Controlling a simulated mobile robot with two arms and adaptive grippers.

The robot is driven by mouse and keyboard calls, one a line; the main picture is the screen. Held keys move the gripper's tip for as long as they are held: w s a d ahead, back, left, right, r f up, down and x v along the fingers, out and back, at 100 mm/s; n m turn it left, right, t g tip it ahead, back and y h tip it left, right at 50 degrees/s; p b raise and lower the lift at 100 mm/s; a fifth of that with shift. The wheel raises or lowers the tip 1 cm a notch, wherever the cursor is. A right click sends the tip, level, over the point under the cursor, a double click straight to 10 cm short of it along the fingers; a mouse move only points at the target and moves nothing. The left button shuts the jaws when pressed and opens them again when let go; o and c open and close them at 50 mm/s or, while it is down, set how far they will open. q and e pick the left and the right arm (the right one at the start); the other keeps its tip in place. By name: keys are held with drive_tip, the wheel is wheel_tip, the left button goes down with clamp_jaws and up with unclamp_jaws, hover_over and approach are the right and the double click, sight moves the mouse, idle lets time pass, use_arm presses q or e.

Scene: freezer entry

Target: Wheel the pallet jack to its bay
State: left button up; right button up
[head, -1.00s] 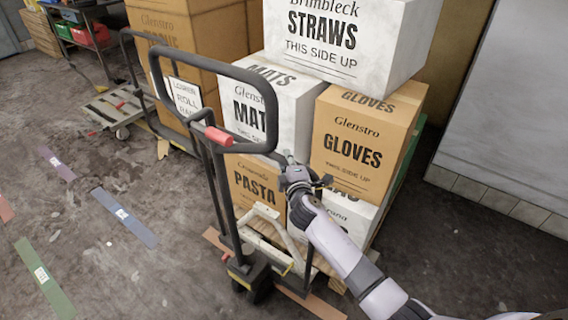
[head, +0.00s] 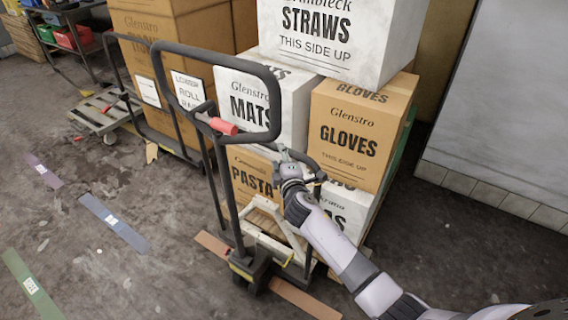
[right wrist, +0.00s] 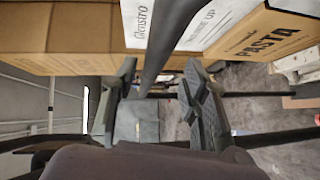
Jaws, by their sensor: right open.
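The pallet jack has a black looped handle (head: 266,90) with a red grip piece (head: 223,126), and a dark wheeled base (head: 250,270) on the floor in the middle of the head view. My right gripper (head: 285,163) is just below the lower right corner of the loop, in front of the stacked boxes. In the right wrist view my right gripper (right wrist: 160,98) is open, and a black bar (right wrist: 172,40) runs down between its spread fingers. I cannot tell whether they touch it. My left gripper is not in view.
Boxes marked straws (head: 330,35), mats (head: 250,108) and gloves (head: 348,135) stand stacked close behind the jack. A flat trolley (head: 105,115) stands at the left. Coloured floor strips, one blue (head: 113,223), lie on open floor. A pale wall (head: 500,110) bounds the right.

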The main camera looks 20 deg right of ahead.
sight(291, 156)
drive_tip(key=s+a+r, duration=0.1)
drive_tip(key=s, duration=1)
drive_tip(key=shift+s+a+r, duration=0.15)
drive_tip(key=shift+s+r, duration=0.1)
drive_tip(key=shift+r, duration=0.05)
drive_tip(key=w+d+b, duration=0.1)
drive_tip(key=w+b, duration=0.1)
drive_tip(key=w, duration=0.2)
drive_tip(key=w+d+f+b, duration=0.1)
drive_tip(key=w+d+b, duration=0.1)
drive_tip(key=w, duration=0.3)
drive_tip(key=w+d+b, duration=0.1)
drive_tip(key=w+b, duration=0.1)
drive_tip(key=w, duration=0.3)
drive_tip(key=shift+d+f, duration=0.3)
drive_tip(key=shift+f, duration=0.1)
clamp_jaws()
idle(0.4)
